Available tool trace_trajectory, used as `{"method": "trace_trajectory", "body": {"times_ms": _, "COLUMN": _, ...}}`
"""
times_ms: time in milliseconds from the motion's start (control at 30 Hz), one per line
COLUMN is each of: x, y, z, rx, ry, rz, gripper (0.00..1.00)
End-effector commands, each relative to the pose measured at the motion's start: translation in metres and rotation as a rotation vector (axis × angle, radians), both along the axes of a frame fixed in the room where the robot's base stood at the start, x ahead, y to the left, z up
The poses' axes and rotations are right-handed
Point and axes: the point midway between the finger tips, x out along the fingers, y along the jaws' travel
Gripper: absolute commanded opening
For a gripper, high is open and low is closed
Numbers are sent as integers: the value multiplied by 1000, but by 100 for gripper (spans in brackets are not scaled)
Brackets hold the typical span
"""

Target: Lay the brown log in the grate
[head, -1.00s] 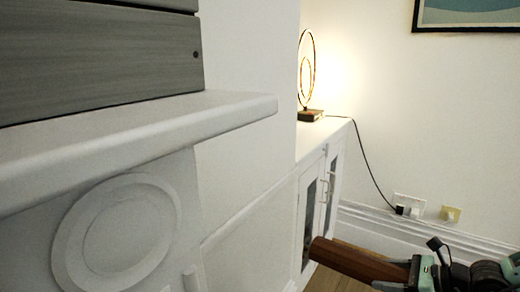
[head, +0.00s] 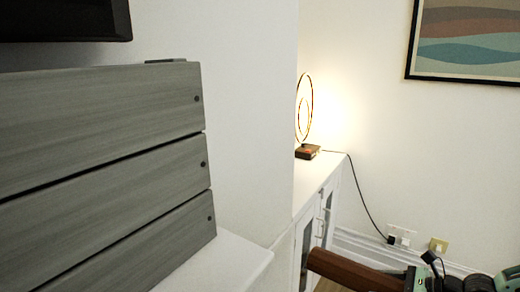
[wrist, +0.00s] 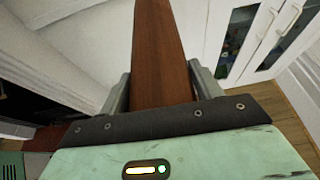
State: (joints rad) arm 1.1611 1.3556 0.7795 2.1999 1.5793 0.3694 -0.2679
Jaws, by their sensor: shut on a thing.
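The brown log (head: 350,272) sticks out to the left from my gripper (head: 412,280) at the lower right of the head view. In the wrist view the log (wrist: 160,55) runs up and away between the two fingers of my gripper (wrist: 162,85), which are shut on it. The log is held in the air, clear of the cabinet front. The grate does not show clearly in any view.
A white mantel shelf (head: 222,262) with a grey slatted box (head: 110,170) on it is at the left. A white cabinet (head: 318,198) with glass doors stands behind the log, bearing a ring lamp (head: 307,151). Wooden floor (wrist: 285,112) shows at the right.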

Motion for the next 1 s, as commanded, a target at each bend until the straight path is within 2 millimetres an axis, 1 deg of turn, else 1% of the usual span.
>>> {"method": "trace_trajectory", "body": {"times_ms": 33, "x": 0, "y": 1, "z": 12, "rx": 3, "ry": -2, "rz": 0, "gripper": 14}}
{"method": "trace_trajectory", "body": {"times_ms": 100, "x": 0, "y": 1, "z": 15, "rx": 3, "ry": -3, "rz": 0, "gripper": 14}}
{"method": "trace_trajectory", "body": {"times_ms": 267, "x": 0, "y": 3, "z": 18, "rx": 4, "ry": -4, "rz": -2, "gripper": 14}}
{"method": "trace_trajectory", "body": {"times_ms": 467, "x": -2, "y": 15, "z": 20, "rx": 3, "ry": 0, "rz": -38, "gripper": 14}}
{"method": "trace_trajectory", "body": {"times_ms": 567, "x": -3, "y": 24, "z": 23, "rx": -3, "ry": -2, "rz": -82, "gripper": 14}}
{"method": "trace_trajectory", "body": {"times_ms": 700, "x": -4, "y": 33, "z": 25, "rx": -6, "ry": -2, "rz": -187, "gripper": 14}}
{"method": "trace_trajectory", "body": {"times_ms": 767, "x": -4, "y": 35, "z": 23, "rx": -5, "ry": 1, "rz": -253, "gripper": 14}}
{"method": "trace_trajectory", "body": {"times_ms": 833, "x": -5, "y": 35, "z": 17, "rx": 0, "ry": 5, "rz": -359, "gripper": 14}}
{"method": "trace_trajectory", "body": {"times_ms": 1000, "x": -13, "y": 25, "z": -10, "rx": 6, "ry": 11, "rz": -630, "gripper": 14}}
